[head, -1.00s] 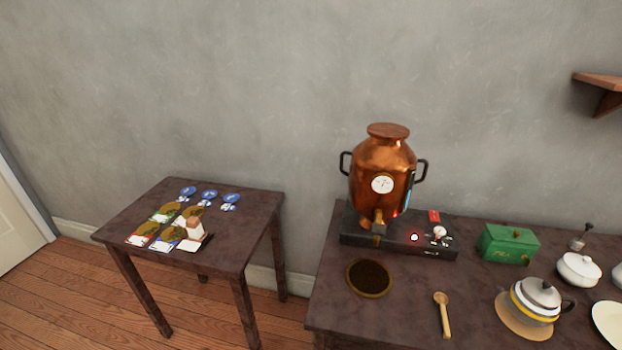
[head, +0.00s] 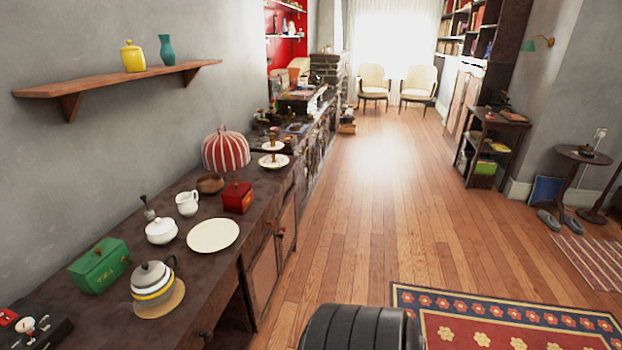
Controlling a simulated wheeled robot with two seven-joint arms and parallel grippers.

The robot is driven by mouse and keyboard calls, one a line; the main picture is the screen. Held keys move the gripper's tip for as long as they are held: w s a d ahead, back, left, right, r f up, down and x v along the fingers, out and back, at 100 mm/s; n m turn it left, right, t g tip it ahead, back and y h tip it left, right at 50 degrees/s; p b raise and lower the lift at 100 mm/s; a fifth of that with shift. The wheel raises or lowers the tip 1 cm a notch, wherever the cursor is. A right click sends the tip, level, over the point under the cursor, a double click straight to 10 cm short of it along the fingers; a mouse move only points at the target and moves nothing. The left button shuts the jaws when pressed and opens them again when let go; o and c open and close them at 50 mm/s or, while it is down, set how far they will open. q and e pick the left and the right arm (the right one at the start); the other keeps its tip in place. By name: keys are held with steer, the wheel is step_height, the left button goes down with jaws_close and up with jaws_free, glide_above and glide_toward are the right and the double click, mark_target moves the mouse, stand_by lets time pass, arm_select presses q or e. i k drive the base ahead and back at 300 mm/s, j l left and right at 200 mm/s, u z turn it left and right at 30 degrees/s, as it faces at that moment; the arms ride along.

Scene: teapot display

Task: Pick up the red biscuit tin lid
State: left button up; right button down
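A red biscuit tin (head: 237,202) stands on the long dark sideboard (head: 262,228), close to its front edge. Its red lid (head: 237,189) is on top, with a small dark knob. The tin is behind the cream plate and in front of the red-and-white striped tea cosy. Neither of my grippers is in view. A dark rounded part of mine shows at the bottom edge.
A green tin (head: 98,265), a glass teapot (head: 153,284), a white sugar bowl (head: 161,230), a white jug (head: 187,203), a cream plate (head: 213,235), a wooden bowl (head: 210,183) and the striped cosy (head: 226,150) share the sideboard. The wooden floor (head: 340,220) to its right is open; a patterned rug (head: 500,322) lies nearer.

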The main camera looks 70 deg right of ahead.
mark_target(235, 189)
steer(key=z, duration=1.75)
steer(key=u, duration=0.4)
